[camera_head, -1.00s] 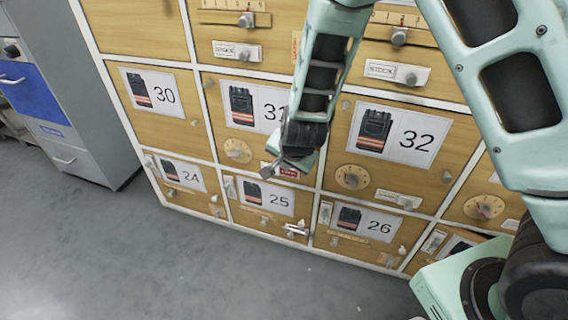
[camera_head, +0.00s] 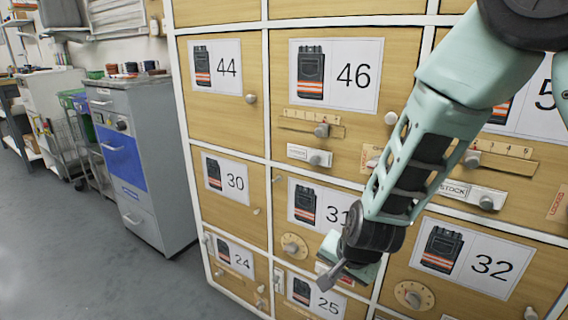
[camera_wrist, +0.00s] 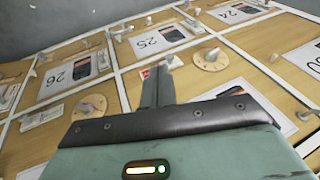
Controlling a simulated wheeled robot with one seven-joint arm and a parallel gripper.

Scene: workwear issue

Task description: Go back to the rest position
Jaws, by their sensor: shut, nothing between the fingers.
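My gripper (camera_head: 332,275) is shut and empty. In the head view it hangs low in front of the wooden locker wall (camera_head: 225,115), near the lower part of door 31 and above door 25. My arm reaches down to it from the upper right. In the wrist view my gripper (camera_wrist: 158,85) points at the doors, with the label 25 (camera_wrist: 160,40) just beyond it. A round dial (camera_wrist: 207,56) is right of the fingers. I cannot tell how far the fingertips are from the door faces.
Doors carry knobs, sliders and dials that stick out, such as the slider knob (camera_head: 321,130) under label 46. A grey cabinet with a blue drawer (camera_head: 120,155) stands left of the lockers. A cart (camera_head: 85,130) is behind it. The grey floor (camera_head: 90,260) at left is clear.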

